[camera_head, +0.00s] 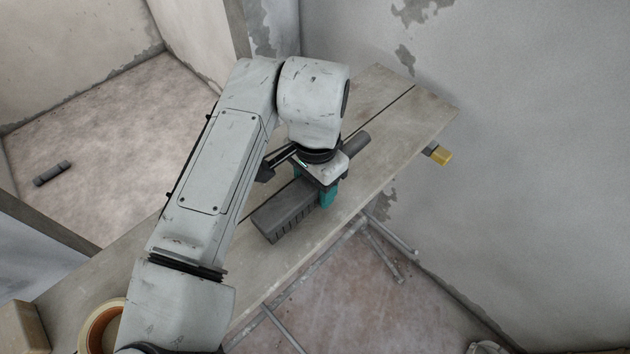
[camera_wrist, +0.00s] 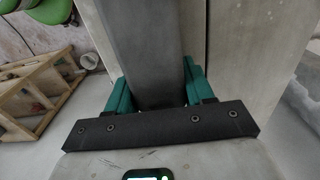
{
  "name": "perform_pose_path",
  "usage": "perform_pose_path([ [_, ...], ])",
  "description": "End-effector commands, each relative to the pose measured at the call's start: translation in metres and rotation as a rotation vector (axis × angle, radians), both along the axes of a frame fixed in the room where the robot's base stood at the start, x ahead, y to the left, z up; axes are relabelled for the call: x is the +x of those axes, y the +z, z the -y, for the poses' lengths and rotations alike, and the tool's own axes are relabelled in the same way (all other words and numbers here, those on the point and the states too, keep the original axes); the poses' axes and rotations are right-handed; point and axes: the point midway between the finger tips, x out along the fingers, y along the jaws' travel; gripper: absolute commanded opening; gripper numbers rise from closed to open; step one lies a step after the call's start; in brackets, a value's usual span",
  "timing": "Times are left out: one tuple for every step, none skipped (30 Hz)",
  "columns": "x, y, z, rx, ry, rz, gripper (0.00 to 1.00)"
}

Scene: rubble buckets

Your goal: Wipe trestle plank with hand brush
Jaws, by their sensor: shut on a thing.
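The trestle plank (camera_head: 400,110) runs diagonally from lower left to upper right, with a dark lengthwise seam. It also shows in the wrist view (camera_wrist: 232,60). The hand brush is dark grey, with a ridged block head (camera_head: 285,212) low over or on the plank; I cannot tell if it touches. Its handle (camera_head: 355,145) sticks out beyond my gripper toward the upper right. My gripper (camera_head: 325,192) has teal fingers and is shut on the brush. In the wrist view the fingers (camera_wrist: 158,88) stand either side of the grey brush (camera_wrist: 143,50). My arm hides part of the plank.
A tan ring-shaped roll (camera_head: 90,335) and a wooden block (camera_head: 22,328) sit at the plank's near left end. A yellow-tipped object (camera_head: 440,155) juts from the right edge. Metal trestle legs (camera_head: 375,245) stand below. A wooden frame (camera_wrist: 35,90) shows in the wrist view.

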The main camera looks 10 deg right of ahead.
Motion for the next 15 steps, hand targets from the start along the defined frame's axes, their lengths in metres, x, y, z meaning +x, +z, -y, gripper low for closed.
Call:
perform_pose_path([
  [0.0000, -0.0017, -0.0002, 0.000, 0.001, 0.000, 0.17],
  [0.0000, -0.0024, -0.0002, 0.000, 0.001, 0.000, 0.17],
  [0.0000, -0.0033, -0.0002, 0.000, 0.001, 0.000, 0.17],
  [0.0000, -0.0039, -0.0002, -0.001, 0.001, 0.001, 0.17],
  [0.0000, -0.0046, -0.0002, -0.001, 0.001, 0.001, 0.17],
  [0.0001, -0.0055, -0.0001, -0.001, 0.001, 0.001, 0.17],
  [0.0000, -0.0054, -0.0002, -0.001, 0.001, 0.001, 0.17],
  [0.0001, -0.0048, -0.0002, 0.000, 0.001, 0.000, 0.17],
  [0.0000, -0.0048, -0.0002, 0.000, 0.001, 0.000, 0.17],
  [0.0000, -0.0049, -0.0002, 0.000, 0.001, 0.000, 0.17],
  [-0.0001, -0.0049, -0.0003, 0.000, 0.001, 0.000, 0.17],
  [-0.0004, -0.0050, -0.0008, 0.000, 0.001, 0.000, 0.17],
  [-0.0010, -0.0050, -0.0016, 0.000, 0.001, 0.000, 0.17],
  [-0.0016, -0.0051, -0.0026, -0.001, 0.002, 0.001, 0.17],
  [-0.0028, -0.0054, -0.0045, -0.001, 0.003, 0.000, 0.17],
])
